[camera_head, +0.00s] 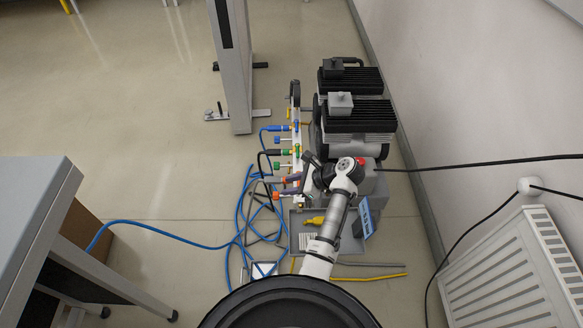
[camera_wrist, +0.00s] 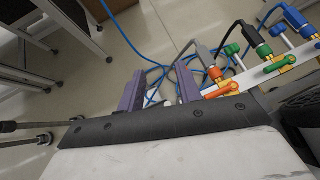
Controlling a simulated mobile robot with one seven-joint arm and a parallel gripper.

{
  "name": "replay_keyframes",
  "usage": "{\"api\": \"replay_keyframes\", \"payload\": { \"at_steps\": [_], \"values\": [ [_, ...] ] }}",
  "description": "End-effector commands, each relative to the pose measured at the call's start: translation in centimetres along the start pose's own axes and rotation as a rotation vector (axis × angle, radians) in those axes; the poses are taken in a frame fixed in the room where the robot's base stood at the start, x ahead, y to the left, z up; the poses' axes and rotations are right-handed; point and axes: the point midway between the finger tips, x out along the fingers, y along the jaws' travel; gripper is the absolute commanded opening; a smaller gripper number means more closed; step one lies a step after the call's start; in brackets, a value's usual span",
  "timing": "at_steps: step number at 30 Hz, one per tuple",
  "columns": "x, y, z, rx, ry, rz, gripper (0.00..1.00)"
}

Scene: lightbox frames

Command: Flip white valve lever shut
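The valve manifold (camera_head: 296,140) is a pale upright bar with several coloured valves, left of the compressor. In the wrist view the manifold (camera_wrist: 268,70) runs along the right side, with orange (camera_wrist: 222,88), green (camera_wrist: 284,63) and blue (camera_wrist: 307,32) levers. I cannot pick out a white lever for certain in either view. My gripper (camera_head: 288,185) is beside the lower end of the manifold. In the wrist view my gripper (camera_wrist: 160,85) has its two purple fingers apart, with nothing clearly held between them. The orange valve lies just right of the right finger.
The black-topped compressor (camera_head: 358,117) stands right of the manifold, near the wall. Blue hoses (camera_head: 240,235) lie on the floor at left. A grey tray (camera_head: 295,237) lies below my gripper. A radiator (camera_head: 515,270) is at right and a grey table (camera_head: 35,215) at left.

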Motion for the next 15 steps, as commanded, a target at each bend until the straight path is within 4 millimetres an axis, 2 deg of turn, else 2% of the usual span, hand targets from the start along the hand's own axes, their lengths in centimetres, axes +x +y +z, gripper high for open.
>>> {"api": "replay_keyframes", "payload": {
  "at_steps": [1,6,10,15],
  "values": [
    [-0.8,-0.2,1.1,-0.006,0.0,-0.003,0.35],
    [-3.1,-0.3,4.0,-0.005,-0.001,-0.002,0.35],
    [-4.3,-0.4,5.6,-0.003,-0.001,-0.001,0.35],
    [-5.1,-0.4,6.6,-0.002,-0.001,0.0,0.35]
  ]
}}
